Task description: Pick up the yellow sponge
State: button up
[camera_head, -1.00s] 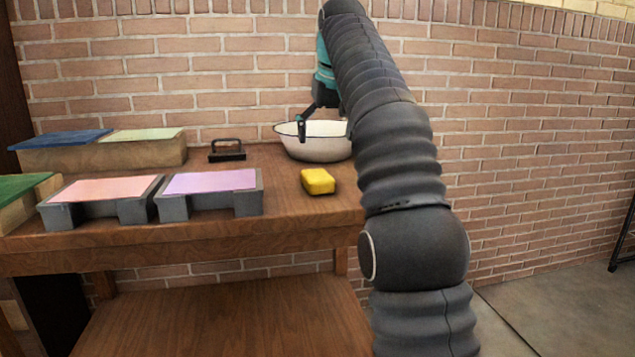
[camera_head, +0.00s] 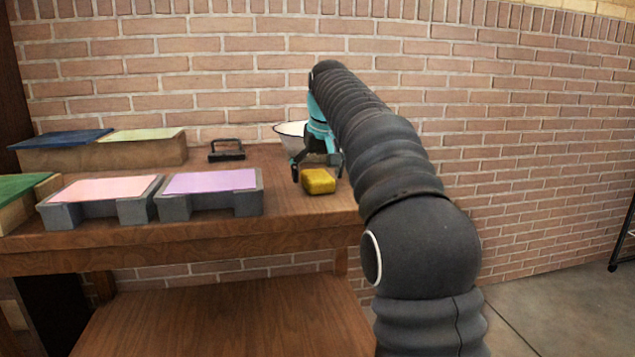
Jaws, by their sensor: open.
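The yellow sponge (camera_head: 319,182) lies on the wooden table near its front right part. My gripper (camera_head: 316,174) points down right at the sponge, with one dark finger at the sponge's left side and the other at its upper right. The gripper is open. I cannot tell whether the fingers touch the sponge. The white bowl (camera_head: 290,130) stands behind, mostly hidden by my gripper and arm.
Two grey blocks with a pink top (camera_head: 103,189) and a purple top (camera_head: 210,181) stand to the left. A dark handled tool (camera_head: 226,151) lies behind them. Blue (camera_head: 62,139) and light green (camera_head: 142,134) panels lie on a wooden block at the back left. A brick wall closes the back.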

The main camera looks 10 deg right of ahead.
jog(key=shift+w+f, duration=0.1)
jog(key=shift+f, duration=0.2)
jog(key=shift+f, duration=0.2)
dwell(0.6)
jog(key=c, duration=0.9)
